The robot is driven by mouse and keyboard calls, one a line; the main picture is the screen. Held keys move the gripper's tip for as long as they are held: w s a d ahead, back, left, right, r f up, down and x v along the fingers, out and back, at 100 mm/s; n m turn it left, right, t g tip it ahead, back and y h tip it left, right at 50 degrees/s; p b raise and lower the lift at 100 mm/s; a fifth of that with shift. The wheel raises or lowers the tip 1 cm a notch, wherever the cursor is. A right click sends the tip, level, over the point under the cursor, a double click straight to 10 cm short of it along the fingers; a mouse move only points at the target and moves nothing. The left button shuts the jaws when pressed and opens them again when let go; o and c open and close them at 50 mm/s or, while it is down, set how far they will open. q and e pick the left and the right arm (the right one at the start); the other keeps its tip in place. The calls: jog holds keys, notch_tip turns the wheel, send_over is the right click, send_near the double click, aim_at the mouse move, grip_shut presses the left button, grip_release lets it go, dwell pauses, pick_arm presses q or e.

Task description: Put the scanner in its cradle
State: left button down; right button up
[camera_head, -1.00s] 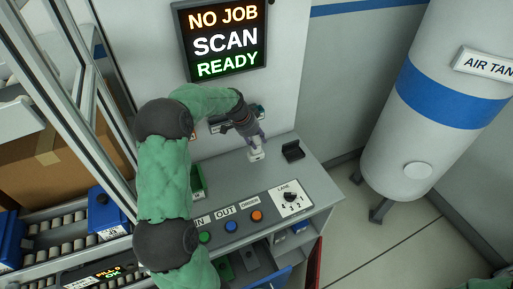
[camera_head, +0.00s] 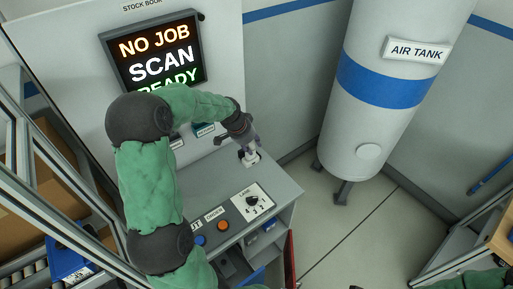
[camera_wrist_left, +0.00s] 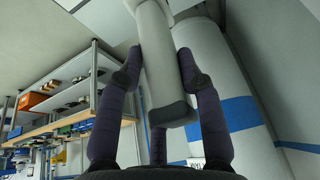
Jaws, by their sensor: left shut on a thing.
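My left gripper (camera_head: 249,147) is shut on the scanner (camera_head: 251,158) above the back right of the grey console. In the left wrist view the scanner (camera_wrist_left: 165,75) is a long pale grey body with a dark end, between dark purple fingers. The black cradle is mostly hidden behind the gripper and scanner in the head view; only a dark bit shows beside them. The scanner is at the cradle's place, but I cannot tell if it is seated. My right gripper is out of view.
The console (camera_head: 215,180) carries orange and blue buttons and a lane dial (camera_head: 253,201). A lit screen (camera_head: 155,55) hangs on the wall behind. A white air tank (camera_head: 385,90) stands to the right, with open floor before it.

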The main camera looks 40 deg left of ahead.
pick_arm(q)
jog(key=w+a+f+p, duration=0.1)
jog(key=w+a+f, duration=0.6)
jog(key=f, duration=0.5)
jog(key=shift+w+a, duration=0.3)
jog(key=shift+w, duration=0.9)
jog(key=shift+f, duration=0.1)
jog(key=shift+f, duration=0.1)
jog(key=c, duration=0.8)
grip_release()
